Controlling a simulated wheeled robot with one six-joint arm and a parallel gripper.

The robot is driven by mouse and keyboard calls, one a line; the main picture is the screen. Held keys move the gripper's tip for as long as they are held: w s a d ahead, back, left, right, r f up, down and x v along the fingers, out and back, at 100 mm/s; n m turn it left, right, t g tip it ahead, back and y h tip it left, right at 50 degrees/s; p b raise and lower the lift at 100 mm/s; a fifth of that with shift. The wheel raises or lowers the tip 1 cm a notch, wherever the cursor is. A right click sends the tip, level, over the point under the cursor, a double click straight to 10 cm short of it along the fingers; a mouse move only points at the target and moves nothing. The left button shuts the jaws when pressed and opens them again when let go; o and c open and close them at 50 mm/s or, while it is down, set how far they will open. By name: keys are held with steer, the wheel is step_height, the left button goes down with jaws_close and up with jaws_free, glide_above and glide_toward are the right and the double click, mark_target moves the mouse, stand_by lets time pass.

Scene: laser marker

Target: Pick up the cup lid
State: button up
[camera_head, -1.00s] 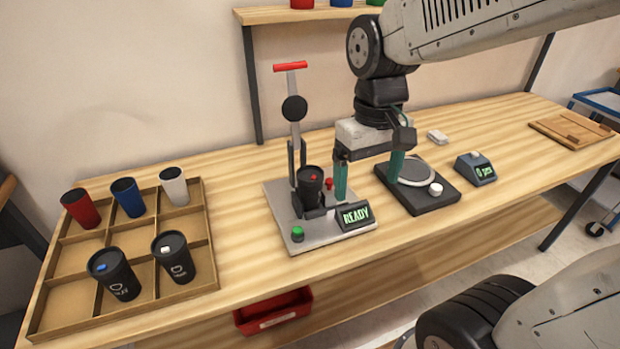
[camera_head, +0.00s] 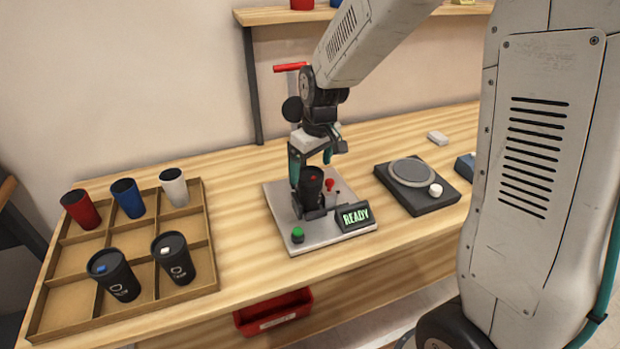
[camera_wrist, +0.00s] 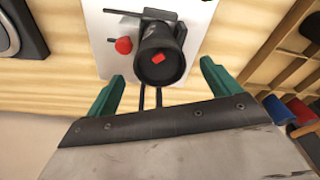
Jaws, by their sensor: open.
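A black cup (camera_head: 311,190) stands upright in the laser marker (camera_head: 340,226). Its dark lid (camera_head: 312,173) has a small red tab on top and also shows in the wrist view (camera_wrist: 154,70). My gripper (camera_head: 312,164) is open and empty, at the top of the cup. In the wrist view its two green fingers (camera_wrist: 162,73) are apart, one on either side of the lid's near edge. I cannot tell whether either finger touches the lid. The marker's display reads READY.
A wooden tray (camera_head: 146,309) at left holds several cups. A red-handled lever (camera_head: 291,67) rises behind the marker. A round-plated device (camera_head: 412,172) stands to the right, with a white block (camera_head: 437,138) behind it. The bench between tray and marker is clear.

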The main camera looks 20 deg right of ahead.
mark_target(310, 177)
steer(key=shift+w+f, duration=0.2)
steer(key=shift+f, duration=1.05)
steer(key=c, duration=1.1)
steer(key=shift+o, duration=0.2)
steer(key=shift+r, duration=0.15)
